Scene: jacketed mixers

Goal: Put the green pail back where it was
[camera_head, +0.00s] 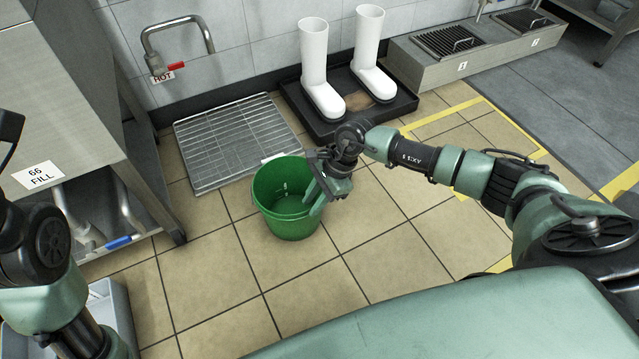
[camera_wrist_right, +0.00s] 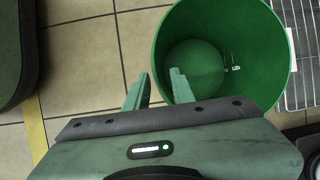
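The green pail (camera_head: 285,205) appears upright on the tiled floor, in front of the metal floor grate's right part. It looks empty inside, apart from small pale marks on the inner wall. My right gripper (camera_head: 320,190) is at the pail's right rim. In the right wrist view, the gripper (camera_wrist_right: 158,90) has its fingers apart, one outside the pail (camera_wrist_right: 215,65) and one over its inside, with the rim between them. A gap shows between the fingers. My left arm shows at the left edge, but its gripper is not in view.
White boots (camera_head: 316,70) stand on a black tray (camera_head: 398,108). A steel bench (camera_head: 60,130) is at left, a grey bin (camera_head: 115,305) below it. Floor in front is clear.

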